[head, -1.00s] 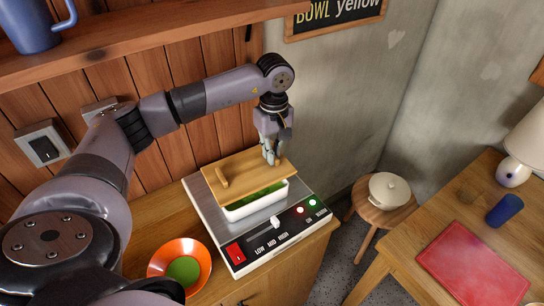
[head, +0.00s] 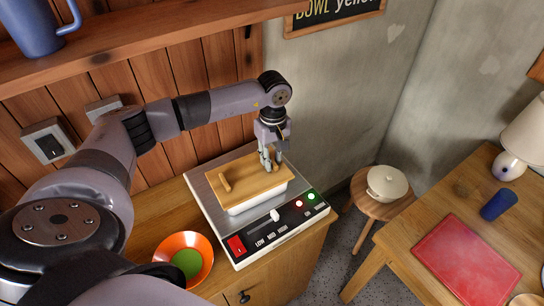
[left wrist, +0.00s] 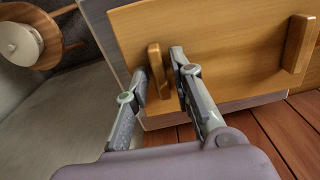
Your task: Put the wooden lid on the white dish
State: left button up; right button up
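The wooden lid (head: 246,186) lies level on top of the white dish (head: 258,203), covering its opening; it also shows in the left wrist view (left wrist: 225,50). The lid has two raised wooden bar handles. The dish stands on a grey hotplate, and its inside is hidden. My left gripper (head: 273,164) is over the right end of the lid. In the left wrist view its fingers (left wrist: 158,72) stand apart on either side of one handle, with a small gap showing. My right gripper is not in view.
The hotplate (head: 207,190) has a red switch and lit lamps at its front. An orange bowl (head: 160,255) with something green stands at its left. A stool with a lidded cream pot (head: 387,184) and a table with a red board (head: 467,257) are to the right.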

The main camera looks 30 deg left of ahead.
pick_arm(q)
jog(key=shift+o, duration=0.5)
jog(key=shift+r, duration=0.15)
notch_tip(320, 180, up, 6)
jog(key=shift+w+r+b, duration=0.1)
jog(key=shift+w+b, duration=0.05)
jog(key=shift+b, duration=1.05)
jog(key=shift+r, duration=0.6)
